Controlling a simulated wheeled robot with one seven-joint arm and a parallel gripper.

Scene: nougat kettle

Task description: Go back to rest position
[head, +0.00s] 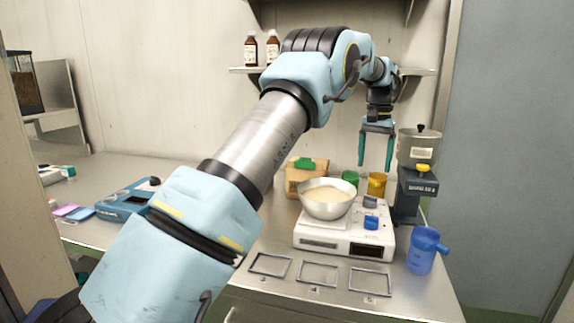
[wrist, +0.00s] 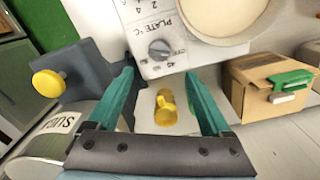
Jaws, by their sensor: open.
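My gripper (head: 376,162) hangs pointing down at the end of my raised arm, above the back of the bench. Its two teal fingers are apart with nothing between them.
A dark dispenser with a grey hopper (head: 416,150) stands close right of my gripper. A shelf with brown bottles (head: 251,50) is on the wall.

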